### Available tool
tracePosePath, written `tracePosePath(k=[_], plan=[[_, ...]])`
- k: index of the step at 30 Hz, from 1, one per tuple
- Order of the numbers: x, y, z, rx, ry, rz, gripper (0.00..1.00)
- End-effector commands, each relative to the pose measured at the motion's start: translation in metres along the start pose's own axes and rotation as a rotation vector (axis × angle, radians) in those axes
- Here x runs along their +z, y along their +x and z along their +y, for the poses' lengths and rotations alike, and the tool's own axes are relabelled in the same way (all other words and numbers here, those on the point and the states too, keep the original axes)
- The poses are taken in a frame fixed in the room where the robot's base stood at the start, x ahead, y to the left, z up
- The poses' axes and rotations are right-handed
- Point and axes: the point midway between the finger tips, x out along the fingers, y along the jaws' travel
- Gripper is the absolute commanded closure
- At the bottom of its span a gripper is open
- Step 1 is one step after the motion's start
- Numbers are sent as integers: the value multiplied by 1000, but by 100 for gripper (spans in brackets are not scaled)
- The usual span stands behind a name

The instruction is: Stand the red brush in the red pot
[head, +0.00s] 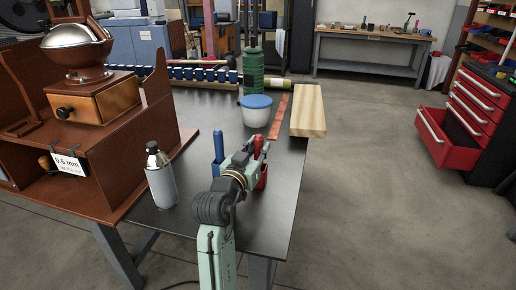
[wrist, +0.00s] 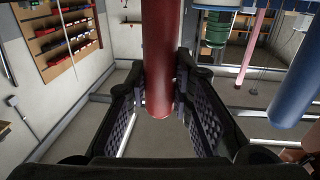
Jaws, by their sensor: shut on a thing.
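My gripper (head: 257,150) is shut on the red brush (wrist: 158,60). In the wrist view, the brush is a smooth red cylinder between both fingers, with its end showing. In the head view, the brush's red top (head: 259,144) shows at the fingers, and it looks about upright. A red shape, which looks like the red pot (head: 262,178), shows just below my gripper near the table's right edge. My gripper hides much of it. I cannot tell whether the brush's lower end is inside the pot.
A blue brush (head: 218,145) stands close left of my gripper; it also shows in the wrist view (wrist: 295,90). A grey bottle (head: 160,178) is farther left. A white tub with a blue lid (head: 257,112), a green bottle (head: 253,70) and a wooden board (head: 308,110) are behind.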

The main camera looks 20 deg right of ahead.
Motion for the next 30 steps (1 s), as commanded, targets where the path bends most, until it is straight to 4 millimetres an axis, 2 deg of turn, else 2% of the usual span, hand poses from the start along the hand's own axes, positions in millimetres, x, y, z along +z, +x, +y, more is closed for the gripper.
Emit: tracePosePath(k=[5,6,16,25,30], plan=[[1,0,0,0,-1,-3,100],[1,0,0,0,-1,-3,77],[1,0,0,0,-1,-2,55],[1,-1,0,0,-1,-3,55],[1,-20,-1,-3,-1,-2,55]])
